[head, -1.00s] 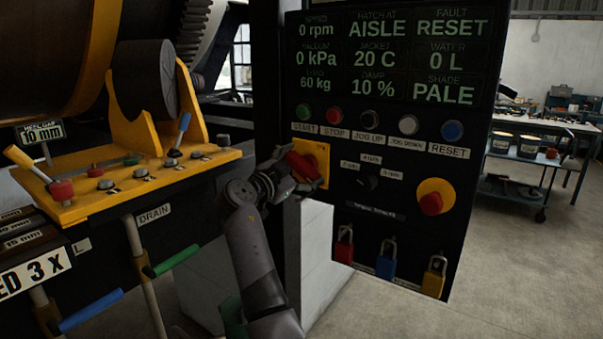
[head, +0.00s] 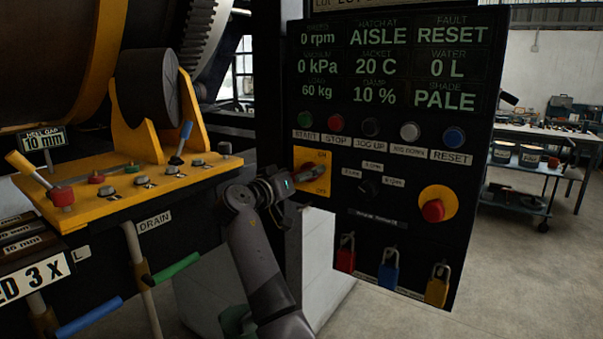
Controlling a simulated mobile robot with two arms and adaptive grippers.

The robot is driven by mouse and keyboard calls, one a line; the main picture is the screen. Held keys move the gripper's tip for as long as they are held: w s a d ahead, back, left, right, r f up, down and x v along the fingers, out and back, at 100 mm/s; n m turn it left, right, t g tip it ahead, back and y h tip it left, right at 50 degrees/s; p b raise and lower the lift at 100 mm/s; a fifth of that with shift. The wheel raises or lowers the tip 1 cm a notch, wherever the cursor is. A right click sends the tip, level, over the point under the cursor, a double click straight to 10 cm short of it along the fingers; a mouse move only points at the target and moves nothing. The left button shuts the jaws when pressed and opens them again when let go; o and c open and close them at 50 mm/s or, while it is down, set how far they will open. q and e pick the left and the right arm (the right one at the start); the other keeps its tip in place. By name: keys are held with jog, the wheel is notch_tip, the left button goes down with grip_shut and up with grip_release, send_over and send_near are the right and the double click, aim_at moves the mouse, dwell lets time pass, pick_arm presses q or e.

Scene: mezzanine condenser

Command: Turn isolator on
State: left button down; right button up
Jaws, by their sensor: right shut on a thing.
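The isolator (head: 300,155) is a yellow plate at the left edge of the dark control panel, with faint lettering above and below its middle. My right gripper (head: 315,174) reaches in from below and lies level across the plate. It is shut on the isolator's red handle, which it hides almost wholly, so I cannot tell the handle's exact angle. My left gripper is not in view.
The panel's screen (head: 390,65) reads FAULT RESET. Below it are several push buttons, a small black selector (head: 368,189), a red emergency stop (head: 433,210) and hanging padlocks. A yellow lever bracket (head: 130,188) stands left of my arm.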

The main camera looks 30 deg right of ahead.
jog(key=shift+w+r+n+p, duration=0.15)
jog(key=shift+n+p, duration=0.6)
jog(key=shift+n, duration=1.45)
jog(key=o, duration=1.1)
jog(key=shift+a+f, duration=0.15)
jog(key=shift+f, duration=0.05)
jog(key=v, duration=1.2)
